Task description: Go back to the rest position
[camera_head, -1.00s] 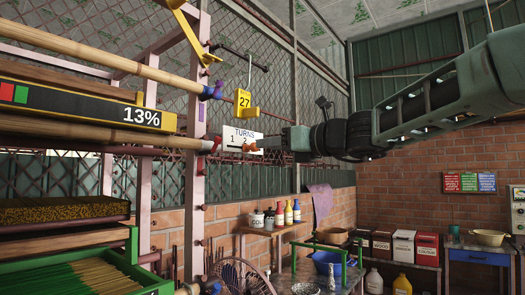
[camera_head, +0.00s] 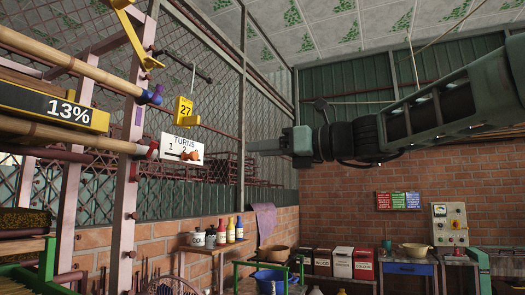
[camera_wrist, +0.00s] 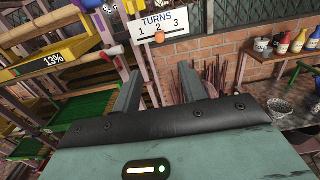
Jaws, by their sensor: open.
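My gripper (camera_head: 258,145) is open and empty, held in mid-air to the right of the white TURNS sign (camera_head: 180,143). Clear space shows between its fingers and the sign's orange peg (camera_head: 190,156). In the wrist view the two fingers of my gripper (camera_wrist: 160,86) stand apart with nothing between them. The TURNS sign (camera_wrist: 152,22) shows beyond them, its orange peg (camera_wrist: 160,36) below the 2. My arm reaches in from the right in the head view.
At left are a rack post (camera_head: 127,150), horizontal wooden rollers and a yellow 27 tag (camera_head: 184,110). A shelf with bottles (camera_head: 212,248), a blue basin (camera_head: 275,278) and a control box (camera_head: 449,225) stand lower and farther back. Open air surrounds the arm.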

